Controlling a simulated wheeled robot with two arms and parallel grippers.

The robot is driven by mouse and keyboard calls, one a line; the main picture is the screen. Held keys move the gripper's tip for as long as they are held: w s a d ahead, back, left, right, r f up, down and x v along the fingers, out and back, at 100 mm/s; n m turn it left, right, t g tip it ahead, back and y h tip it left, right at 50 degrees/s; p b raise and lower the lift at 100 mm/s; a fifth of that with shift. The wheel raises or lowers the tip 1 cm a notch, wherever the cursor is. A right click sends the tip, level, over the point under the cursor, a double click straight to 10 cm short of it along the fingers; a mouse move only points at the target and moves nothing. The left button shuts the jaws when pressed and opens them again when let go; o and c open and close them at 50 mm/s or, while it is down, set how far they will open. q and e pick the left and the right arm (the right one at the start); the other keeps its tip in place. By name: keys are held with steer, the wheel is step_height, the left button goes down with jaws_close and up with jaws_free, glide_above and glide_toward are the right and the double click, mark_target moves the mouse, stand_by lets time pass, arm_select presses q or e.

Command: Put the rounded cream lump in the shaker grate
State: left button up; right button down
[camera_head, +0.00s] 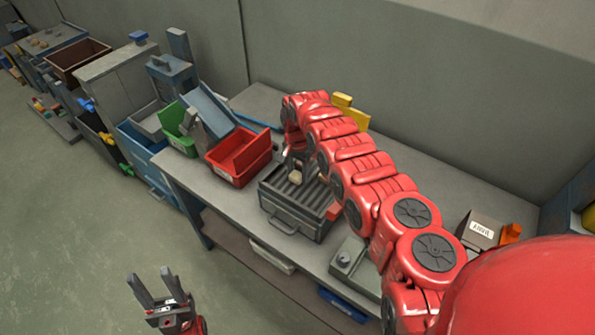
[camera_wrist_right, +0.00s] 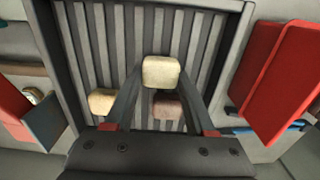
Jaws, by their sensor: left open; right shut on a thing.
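The rounded cream lump (camera_wrist_right: 160,72) is between the fingertips of my right gripper (camera_wrist_right: 160,82), which is shut on it. In the head view the lump (camera_head: 296,176) shows as a small pale spot below the right gripper (camera_head: 297,164). The shaker grate (camera_head: 284,197) is a dark slatted tray on the bench. Its slats (camera_wrist_right: 110,45) fill the wrist view behind the lump; I cannot tell the gap between them. A tan lump (camera_wrist_right: 102,101) and a brownish-pink lump (camera_wrist_right: 167,108) appear on the slats, partly hidden by the fingers. My left gripper (camera_head: 158,286) is open and empty, away from the bench.
A red bin (camera_head: 238,158) and a green bin (camera_head: 176,128) stand left of the grate. A grey box-like unit (camera_head: 347,256) lies to its right, near my right arm. A labelled box (camera_head: 480,231) is farther right.

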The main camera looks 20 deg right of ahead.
mark_target(297, 173)
steer(key=shift+c, duration=1.2)
jaws_free()
steer(key=shift+f, duration=0.1)
steer(key=shift+r, duration=0.4)
step_height(297, 173, up, 12)
steer(key=b, duration=0.4)
steer(key=shift+f, duration=0.2)
